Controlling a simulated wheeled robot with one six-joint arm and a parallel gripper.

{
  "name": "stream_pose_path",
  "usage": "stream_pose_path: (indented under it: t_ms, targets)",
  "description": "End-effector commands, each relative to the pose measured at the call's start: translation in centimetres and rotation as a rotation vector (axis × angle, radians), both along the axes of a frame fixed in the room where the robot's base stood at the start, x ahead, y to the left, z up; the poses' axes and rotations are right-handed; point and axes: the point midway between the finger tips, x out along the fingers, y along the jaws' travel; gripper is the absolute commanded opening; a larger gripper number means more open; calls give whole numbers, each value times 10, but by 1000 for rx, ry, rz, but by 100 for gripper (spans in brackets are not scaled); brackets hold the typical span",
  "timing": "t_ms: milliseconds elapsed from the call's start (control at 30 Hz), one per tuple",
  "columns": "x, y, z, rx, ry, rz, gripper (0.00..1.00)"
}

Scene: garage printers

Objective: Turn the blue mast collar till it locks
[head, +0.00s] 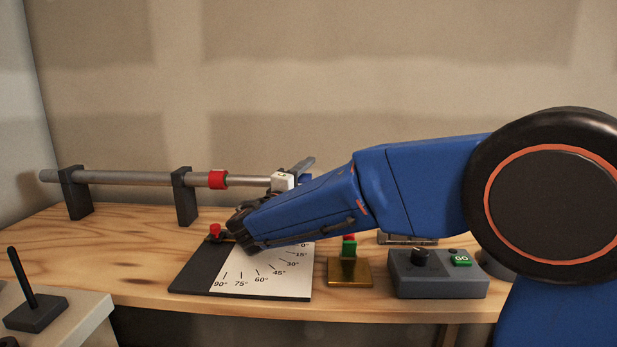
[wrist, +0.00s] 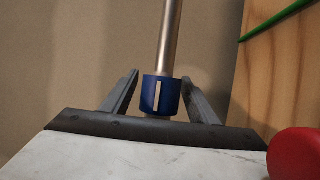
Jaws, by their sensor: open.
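The blue mast collar (wrist: 161,95) shows in the wrist view as a short blue sleeve with a white upright stripe. It sits around a grey metal mast tube (wrist: 169,38). My gripper (wrist: 160,77) is open, with one grey finger on each side of the collar; small gaps seem to show at both sides. In the head view I cannot make out the blue collar; my blue arm covers that part of the bench. The long mast tube (head: 130,178) lies level there on black supports and carries a red collar (head: 218,179).
A dial board (head: 262,284) with angle marks lies below my forearm. To its right are a brass-coloured block (head: 350,272) and a grey control box (head: 437,287) with a GO button. A red rounded thing (wrist: 296,153) is close at the wrist view's lower right.

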Motion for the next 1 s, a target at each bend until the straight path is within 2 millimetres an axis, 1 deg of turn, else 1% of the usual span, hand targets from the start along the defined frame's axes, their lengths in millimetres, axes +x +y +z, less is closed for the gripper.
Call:
stream_pose_path:
  t_ms: [100, 367, 400, 467, 500, 567, 833, 1000]
  targets:
    - [5, -2, 1, 0, 0, 0, 54]
    - [6, -3, 1, 0, 0, 0, 54]
    - [6, -3, 1, 0, 0, 0, 52]
    - [6, -3, 1, 0, 0, 0, 37]
    - [6, -3, 1, 0, 0, 0, 28]
    - [6, -3, 1, 0, 1, 0, 13]
    - [5, -3, 0, 2, 16, -2, 13]
    - [6, -4, -2, 4, 74, -4, 13]
